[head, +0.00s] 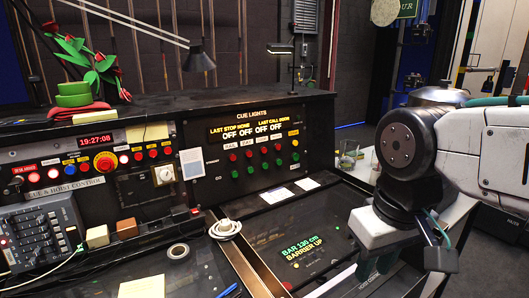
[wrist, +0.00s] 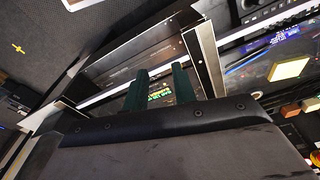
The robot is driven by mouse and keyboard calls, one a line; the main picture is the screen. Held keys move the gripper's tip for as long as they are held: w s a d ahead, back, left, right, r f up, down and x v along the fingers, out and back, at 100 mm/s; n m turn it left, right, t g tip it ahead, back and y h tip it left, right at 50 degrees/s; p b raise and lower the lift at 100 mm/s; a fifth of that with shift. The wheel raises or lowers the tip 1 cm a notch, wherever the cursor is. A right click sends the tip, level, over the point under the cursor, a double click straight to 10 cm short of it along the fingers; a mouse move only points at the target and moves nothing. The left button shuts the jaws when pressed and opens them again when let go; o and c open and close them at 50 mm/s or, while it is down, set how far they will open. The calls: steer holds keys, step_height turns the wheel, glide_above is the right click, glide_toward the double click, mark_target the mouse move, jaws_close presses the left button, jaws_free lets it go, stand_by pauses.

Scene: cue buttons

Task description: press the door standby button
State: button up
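The black cue lights panel (head: 222,160) stands upright at the back of the desk in the head view. It carries a row of red buttons (head: 248,154) above a row of green buttons (head: 250,169), under small column labels. The labels are too small to read, so I cannot tell which red button is the door one. My gripper (head: 372,268) hangs at the right, pointing down, well apart from the panel. In the wrist view its two dark green fingers (wrist: 160,75) stand apart with nothing between them.
A screen (head: 305,246) with green text is set in the desk left of my gripper. A white knob (head: 225,228) stands on the desk left of the screen. A black lamp (head: 290,50) stands on the console top. A control panel (head: 88,185) with several buttons fills the left.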

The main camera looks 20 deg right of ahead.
jaws_close()
